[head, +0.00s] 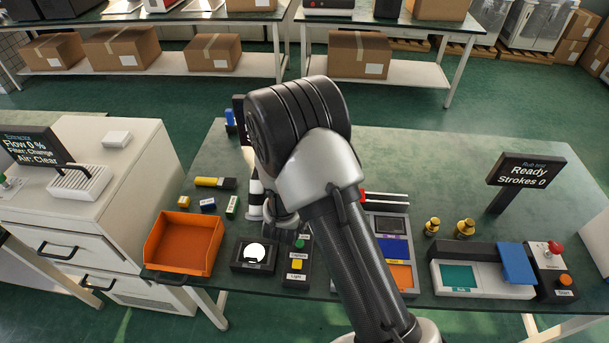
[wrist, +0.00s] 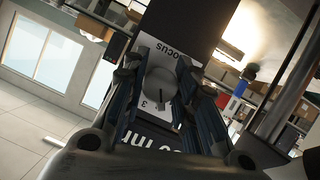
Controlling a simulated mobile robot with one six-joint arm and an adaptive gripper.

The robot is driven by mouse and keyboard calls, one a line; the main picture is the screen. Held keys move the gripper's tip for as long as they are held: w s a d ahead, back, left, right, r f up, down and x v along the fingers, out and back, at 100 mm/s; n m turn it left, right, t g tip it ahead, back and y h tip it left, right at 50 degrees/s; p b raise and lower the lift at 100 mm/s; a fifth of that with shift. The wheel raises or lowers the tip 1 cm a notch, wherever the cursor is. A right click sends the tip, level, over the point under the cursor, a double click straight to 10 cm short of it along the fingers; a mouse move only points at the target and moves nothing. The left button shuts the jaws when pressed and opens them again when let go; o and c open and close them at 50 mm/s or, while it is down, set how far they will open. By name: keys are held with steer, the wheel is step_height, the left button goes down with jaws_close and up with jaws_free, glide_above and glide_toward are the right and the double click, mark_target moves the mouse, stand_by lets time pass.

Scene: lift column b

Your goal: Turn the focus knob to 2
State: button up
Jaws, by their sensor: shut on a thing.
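The focus knob (wrist: 160,84) is a grey round knob on a light plate (wrist: 207,48) lettered "Focus" in the wrist view. A "3" shows on the plate near the knob's lower edge, and a dark pointer line shows on the knob's lower part. My gripper (wrist: 163,72) has its two dark fingers on either side of the knob, closed on it. Other numbers on the plate are hidden by the fingers or too small to read. In the head view my arm hides the knob and most of the gripper.
A "Ready, Strokes 0" sign (head: 526,174) stands at right.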

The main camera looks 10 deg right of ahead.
steer(key=o, duration=1.1)
steer(key=v, duration=1.2)
